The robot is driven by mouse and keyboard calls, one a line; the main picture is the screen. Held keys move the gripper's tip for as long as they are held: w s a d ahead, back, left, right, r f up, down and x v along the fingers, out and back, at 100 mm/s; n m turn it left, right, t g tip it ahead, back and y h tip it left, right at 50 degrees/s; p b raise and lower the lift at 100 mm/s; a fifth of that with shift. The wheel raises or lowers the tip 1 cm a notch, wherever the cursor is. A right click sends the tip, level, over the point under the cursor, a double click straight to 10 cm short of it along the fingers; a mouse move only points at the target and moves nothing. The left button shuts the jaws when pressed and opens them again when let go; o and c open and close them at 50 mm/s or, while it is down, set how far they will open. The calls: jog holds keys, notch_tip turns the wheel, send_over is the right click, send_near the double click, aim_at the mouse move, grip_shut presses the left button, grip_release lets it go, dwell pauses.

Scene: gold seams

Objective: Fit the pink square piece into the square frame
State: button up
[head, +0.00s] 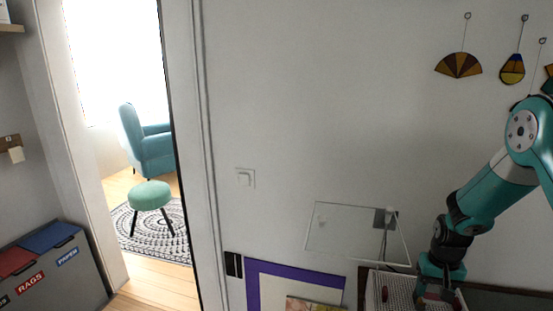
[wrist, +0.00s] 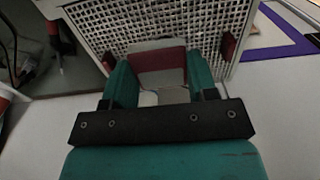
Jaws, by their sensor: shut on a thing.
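My gripper (wrist: 160,85) is low over a white mesh tray in the wrist view, with its teal fingers on either side of a reddish-pink flat piece (wrist: 162,61). The fingers are shut on this piece, whose lower part is partly hidden between them. A pale strip shows along its top edge. In the head view my gripper (head: 440,292) is at the lower right, and the piece cannot be made out clearly there. I cannot make out the square frame for certain in either view.
The white mesh tray (wrist: 83,25) has dark red handles (wrist: 229,45) and lies right beneath my gripper. In the head view a clear panel (head: 340,232) stands left of my arm, and coloured glass ornaments (head: 458,66) hang on the wall.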

jog(key=shift+r+p, duration=0.85)
jog(key=shift+r, duration=0.55)
jog(key=shift+s+f, duration=0.1)
